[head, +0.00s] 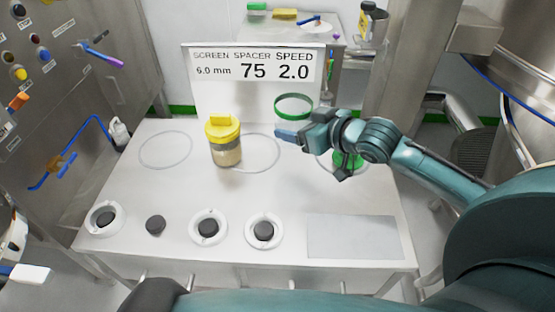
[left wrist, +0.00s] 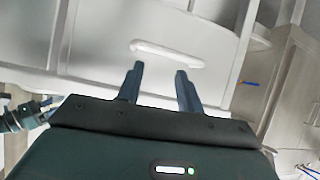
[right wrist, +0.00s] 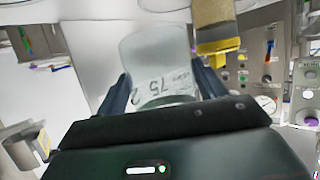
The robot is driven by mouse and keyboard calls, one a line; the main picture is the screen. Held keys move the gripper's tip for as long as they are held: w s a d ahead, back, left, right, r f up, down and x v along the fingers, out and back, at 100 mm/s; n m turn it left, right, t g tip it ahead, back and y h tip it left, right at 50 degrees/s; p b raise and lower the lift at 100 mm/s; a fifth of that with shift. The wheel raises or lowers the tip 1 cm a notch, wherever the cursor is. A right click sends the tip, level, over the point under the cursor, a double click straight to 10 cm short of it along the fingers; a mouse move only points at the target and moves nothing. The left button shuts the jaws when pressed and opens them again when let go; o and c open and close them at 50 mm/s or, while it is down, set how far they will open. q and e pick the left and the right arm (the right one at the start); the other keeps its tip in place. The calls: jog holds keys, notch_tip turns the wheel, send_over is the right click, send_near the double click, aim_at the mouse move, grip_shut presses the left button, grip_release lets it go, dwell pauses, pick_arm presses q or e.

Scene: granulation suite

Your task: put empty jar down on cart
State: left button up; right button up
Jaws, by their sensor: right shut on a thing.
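The clear empty jar with a green rim (head: 293,107) is in my right gripper (head: 285,135), over the back of the white cart (head: 190,190). In the right wrist view the jar (right wrist: 156,55) stands between the fingers, and the sign's print shows through it. Its base is hard to make out in the head view, so I cannot tell whether it touches the cart top. My left gripper (left wrist: 160,72) is open and empty in the left wrist view, facing a white handle (left wrist: 168,52).
A yellow-lidded jar (head: 226,148) stands left of the held jar. A sign (head: 255,67) stands at the back. A green object (head: 348,160) is partly hidden behind my right arm. Dark knobs (head: 263,231) line the front; a left ring outline (head: 166,150) is empty.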

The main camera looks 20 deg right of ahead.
jog(key=shift+f, duration=3.3)
jog(key=o, duration=1.7)
jog(key=shift+f, duration=0.15)
jog(key=shift+s+r, duration=0.1)
jog(key=shift+r, duration=0.1)
jog(key=v, duration=1.1)
jog(key=shift+s+r+p, duration=0.2)
jog(key=shift+s+p, duration=0.15)
jog(key=shift+d, duration=0.15)
